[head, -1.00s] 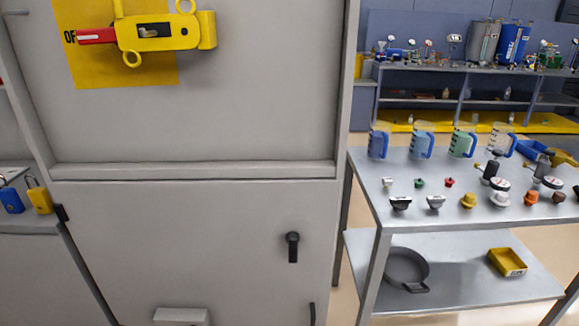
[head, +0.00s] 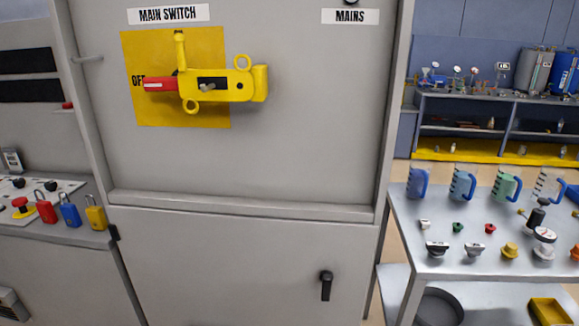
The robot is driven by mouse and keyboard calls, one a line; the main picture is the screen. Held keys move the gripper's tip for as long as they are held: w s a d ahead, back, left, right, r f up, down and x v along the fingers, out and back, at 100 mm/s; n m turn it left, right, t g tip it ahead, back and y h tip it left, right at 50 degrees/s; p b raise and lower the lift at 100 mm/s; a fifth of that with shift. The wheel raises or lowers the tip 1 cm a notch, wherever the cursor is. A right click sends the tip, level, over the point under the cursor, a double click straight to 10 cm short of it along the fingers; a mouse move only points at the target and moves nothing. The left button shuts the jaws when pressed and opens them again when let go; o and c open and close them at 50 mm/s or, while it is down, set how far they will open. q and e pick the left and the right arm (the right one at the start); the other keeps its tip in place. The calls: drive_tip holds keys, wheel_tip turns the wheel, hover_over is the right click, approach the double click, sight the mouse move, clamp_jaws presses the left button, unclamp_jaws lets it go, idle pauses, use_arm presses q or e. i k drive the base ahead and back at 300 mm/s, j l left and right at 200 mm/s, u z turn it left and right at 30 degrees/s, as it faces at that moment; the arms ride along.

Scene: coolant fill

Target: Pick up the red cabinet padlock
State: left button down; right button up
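A red padlock (head: 46,209) stands upright on the grey ledge at the left, beside a blue padlock (head: 69,212) and a yellow padlock (head: 95,214). Its shackle points up. Neither of my grippers shows in the head view, and nothing is seen touching the padlocks.
The grey cabinet (head: 240,255) fills the middle, with a yellow main switch (head: 225,85) and red handle at OFF. A red mushroom button (head: 20,204) sits left of the padlocks. A table (head: 435,262) at right holds jugs (head: 462,184) and several caps.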

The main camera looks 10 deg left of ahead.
sight(45, 209)
drive_tip(key=u, duration=1.75)
drive_tip(key=i+j, duration=0.2)
drive_tip(key=i+j+z, duration=0.15)
drive_tip(key=j, duration=0.25)
drive_tip(key=i+j, duration=0.2)
drive_tip(key=j, duration=0.15)
drive_tip(key=i+j+z, duration=0.15)
drive_tip(key=i+j, duration=0.2)
drive_tip(key=j, duration=0.3)
drive_tip(key=i+j+z, duration=0.15)
drive_tip(key=j, duration=0.2)
drive_tip(key=i+j, duration=0.15)
drive_tip(key=j, duration=0.2)
drive_tip(key=i+j+z, duration=0.15)
drive_tip(key=j, duration=0.25)
